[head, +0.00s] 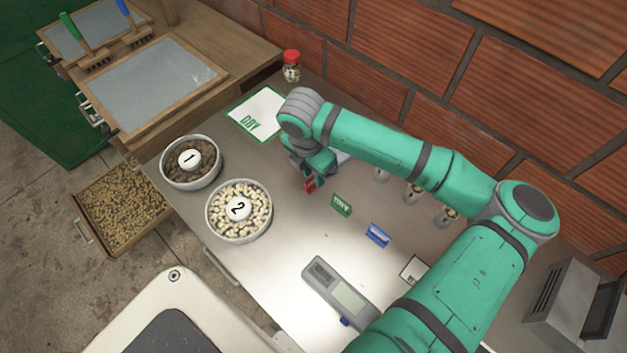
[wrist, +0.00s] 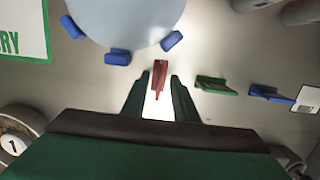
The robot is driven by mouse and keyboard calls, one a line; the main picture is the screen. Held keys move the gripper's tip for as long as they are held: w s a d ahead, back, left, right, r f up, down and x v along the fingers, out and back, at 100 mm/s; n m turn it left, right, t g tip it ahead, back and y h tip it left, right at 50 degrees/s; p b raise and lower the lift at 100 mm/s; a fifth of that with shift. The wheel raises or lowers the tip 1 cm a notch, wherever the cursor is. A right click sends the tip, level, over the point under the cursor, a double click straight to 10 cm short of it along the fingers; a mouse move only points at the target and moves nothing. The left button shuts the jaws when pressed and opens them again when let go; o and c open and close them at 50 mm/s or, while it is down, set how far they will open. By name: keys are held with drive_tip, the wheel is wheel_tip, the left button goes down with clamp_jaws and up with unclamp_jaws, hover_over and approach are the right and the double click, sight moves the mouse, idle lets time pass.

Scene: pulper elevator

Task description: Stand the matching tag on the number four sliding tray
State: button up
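A red tag (head: 310,184) stands on the grey counter, partly hidden by my gripper (head: 309,176) in the head view. In the wrist view the red tag (wrist: 160,76) lies between the two fingers of my gripper (wrist: 155,82), with a gap on each side. The gripper is open. To its right stand a green tag (head: 341,204), a blue tag (head: 378,235) and a white tag (head: 412,268). A sliding tray (head: 82,229) filled with beans is pulled out at the left, below the counter top. I cannot read a number four anywhere.
Bowls marked 1 (head: 190,187) and 2 (head: 240,233) stand at the counter's left edge. A DRY card (head: 257,112), a red-lidded jar (head: 291,57), a handheld meter (head: 338,290) and several cups (head: 413,192) are around. A pale round thing (wrist: 120,18) with blue feet is close ahead.

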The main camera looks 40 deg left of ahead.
drive_tip(key=shift+f, duration=0.95)
clamp_jaws()
